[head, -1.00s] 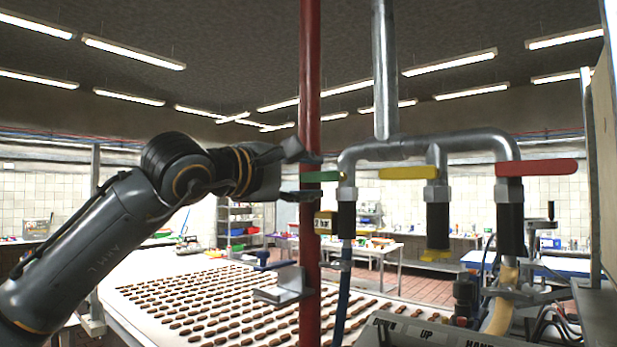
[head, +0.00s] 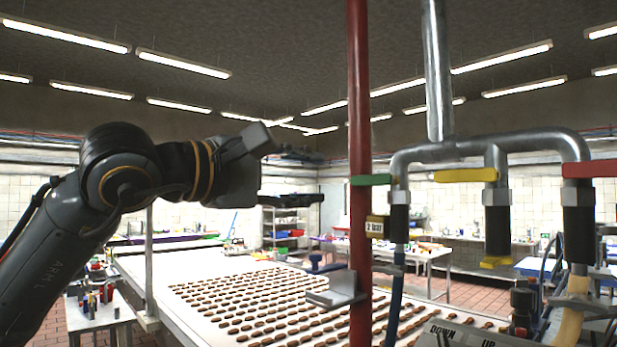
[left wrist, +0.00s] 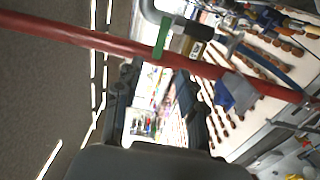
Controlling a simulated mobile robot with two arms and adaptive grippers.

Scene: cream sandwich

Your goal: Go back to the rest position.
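My left gripper (head: 300,178) is raised in the middle of the head view, left of the red vertical pipe (head: 360,120). Its fingers are spread apart with nothing between them. In the left wrist view the two dark fingers (left wrist: 155,95) also stand apart and empty. The green valve handle (head: 371,180) on the pipework lies to the right of the fingers, apart from them in the head view. It also shows in the left wrist view (left wrist: 162,38). My right gripper is not in view.
A yellow handle (head: 465,175) and a red handle (head: 590,169) are on the grey pipes at right. A white table (head: 150,265) with rows of brown biscuits lies below. A control panel (head: 450,333) is at bottom right.

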